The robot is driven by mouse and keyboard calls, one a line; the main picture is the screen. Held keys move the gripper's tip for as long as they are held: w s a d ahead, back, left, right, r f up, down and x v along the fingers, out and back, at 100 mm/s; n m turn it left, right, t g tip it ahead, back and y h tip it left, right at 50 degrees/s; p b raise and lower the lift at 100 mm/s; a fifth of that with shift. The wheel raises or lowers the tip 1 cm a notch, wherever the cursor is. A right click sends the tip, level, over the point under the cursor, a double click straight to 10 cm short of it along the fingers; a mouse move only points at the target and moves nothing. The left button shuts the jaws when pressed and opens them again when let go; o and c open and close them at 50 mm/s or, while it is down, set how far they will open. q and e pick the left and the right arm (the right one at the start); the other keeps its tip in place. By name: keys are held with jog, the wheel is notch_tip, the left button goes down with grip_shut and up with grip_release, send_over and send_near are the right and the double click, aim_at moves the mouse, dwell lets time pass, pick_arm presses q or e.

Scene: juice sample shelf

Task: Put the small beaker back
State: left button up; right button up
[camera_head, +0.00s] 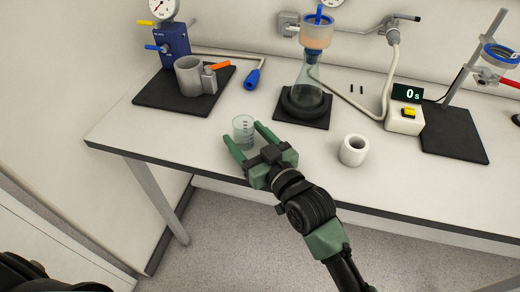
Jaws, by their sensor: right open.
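The small beaker (243,130), clear with dark markings, stands upright on the white bench near its front edge. My right gripper (246,139) is green and reaches in from the lower right. Its jaws are open, with one finger on each side of the beaker. I cannot tell whether either finger touches the glass. My left gripper is not in view; only a dark part of mine shows at the bottom left corner.
A flask with a funnel (307,82) stands on another mat behind the beaker. A white hollow cylinder (353,150) and a timer box (404,118) are to the right.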

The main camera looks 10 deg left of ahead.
jog(key=v, duration=1.1)
